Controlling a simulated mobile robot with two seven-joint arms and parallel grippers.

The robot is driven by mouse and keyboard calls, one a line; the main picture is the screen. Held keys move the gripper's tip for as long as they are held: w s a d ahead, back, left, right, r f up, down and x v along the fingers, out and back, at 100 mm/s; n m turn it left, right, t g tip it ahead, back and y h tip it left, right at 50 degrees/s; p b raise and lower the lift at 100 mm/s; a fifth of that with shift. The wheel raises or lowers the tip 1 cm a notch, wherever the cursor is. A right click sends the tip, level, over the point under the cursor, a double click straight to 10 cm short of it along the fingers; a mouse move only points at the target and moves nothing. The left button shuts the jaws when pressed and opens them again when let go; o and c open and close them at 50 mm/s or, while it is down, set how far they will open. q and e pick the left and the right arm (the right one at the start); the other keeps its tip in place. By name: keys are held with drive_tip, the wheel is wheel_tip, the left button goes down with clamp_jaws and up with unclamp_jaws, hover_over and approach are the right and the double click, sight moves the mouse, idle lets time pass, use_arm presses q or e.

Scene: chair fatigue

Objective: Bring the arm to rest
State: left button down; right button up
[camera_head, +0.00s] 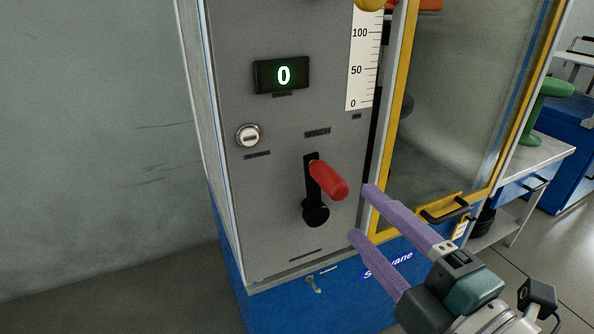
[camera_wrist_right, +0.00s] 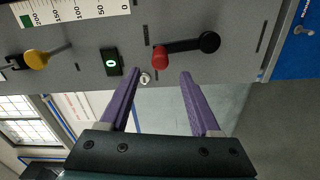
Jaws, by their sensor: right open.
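A winch lever with a red grip (camera_head: 328,181) and a black arm stands on the grey machine panel (camera_head: 270,215). The lever also shows in the right wrist view, its red grip (camera_wrist_right: 160,57) beyond my fingers. My right gripper (camera_head: 361,212) has purple fingers, is open and empty, and is to the right of the lever, apart from it in the head view. In the right wrist view its two fingers (camera_wrist_right: 158,80) stand wide apart. My left gripper is in neither view.
A display (camera_head: 282,75) reads 0 above a round key switch (camera_head: 249,136). A white scale (camera_head: 362,65) is at the upper right of the panel. A yellow-framed glass door (camera_head: 455,110) is right of the panel. A bench with a green stool-like object (camera_head: 545,100) stands further right. Bare wall is at left.

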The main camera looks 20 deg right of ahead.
idle(0.4)
drive_tip(key=s+d+r+m+g+h+p, duration=0.35)
drive_tip(key=r+m+g+p, duration=0.5)
drive_tip(key=p, duration=0.45)
drive_tip(key=s+a+r+m+g+y+p, duration=0.1)
drive_tip(key=s+a+r+m+g+p, duration=0.15)
drive_tip(key=s+r+p, duration=0.35)
drive_tip(key=s+a+r+m+g+y+p, duration=0.1)
drive_tip(key=s+r+m+g+p, duration=0.25)
drive_tip(key=s, duration=0.35)
wheel_tip(320, 180, up, 36)
drive_tip(key=p, duration=3.6)
drive_tip(key=shift+m, duration=0.35)
drive_tip(key=shift+d, duration=0.1)
